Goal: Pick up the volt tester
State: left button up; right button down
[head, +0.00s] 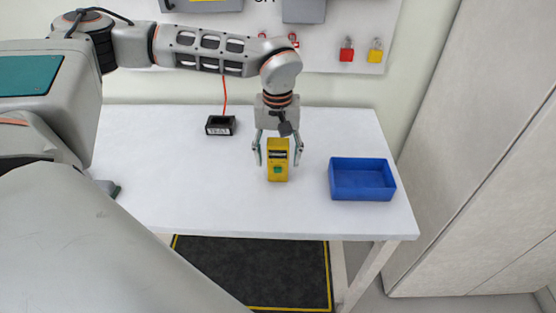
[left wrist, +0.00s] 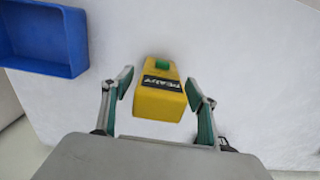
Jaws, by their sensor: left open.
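The volt tester (head: 278,170) is a yellow block with a dark display and a green button, on the white table in the head view. My left gripper (head: 278,152) points down over it, open, with one finger on each side of the tester. In the left wrist view the tester (left wrist: 161,98) lies between the spread fingertips of the gripper (left wrist: 160,88), with gaps visible on both sides.
A blue open bin (head: 362,196) stands to the right on the white table (head: 200,190). A black box (head: 221,125) with a red cord sits at the back left. Padlocks (head: 346,52) hang on the wall board. Bare tabletop surrounds the tester.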

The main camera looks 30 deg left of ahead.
pick_arm(q)
jog(key=shift+f, duration=1.3)
jog(key=c, duration=1.4)
jog(key=shift+w+r, duration=0.1)
jog(key=shift+r, duration=0.05)
